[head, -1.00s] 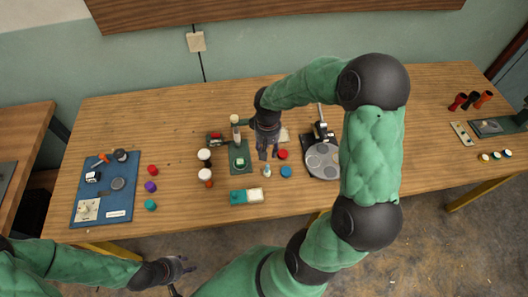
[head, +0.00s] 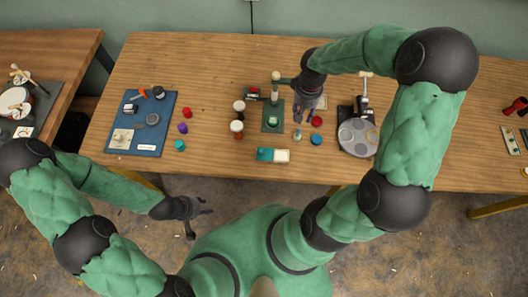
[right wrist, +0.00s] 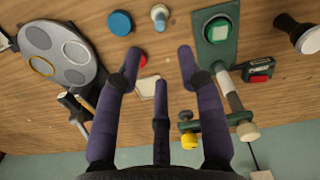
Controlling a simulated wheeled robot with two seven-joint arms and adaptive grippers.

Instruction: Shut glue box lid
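A small teal and cream box (head: 265,155), which looks like the glue box, lies near the table's front edge in the head view. Its teal half and cream half sit side by side; I cannot tell which is the lid. It does not show in the right wrist view. My right gripper (head: 307,108) is behind and right of it, over the table. The right wrist view shows its three fingers (right wrist: 158,75) spread and empty. My left gripper (head: 198,210) is in front of the table, left of and nearer than the box. Its fingers look spread and empty.
A green press-like fixture (head: 272,115) stands beside my right gripper. A grey round plate fixture (head: 357,138) is to the right. Red (head: 317,121) and blue (head: 316,139) discs and a small bottle (head: 297,134) lie between. A blue mat (head: 160,138) is at left.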

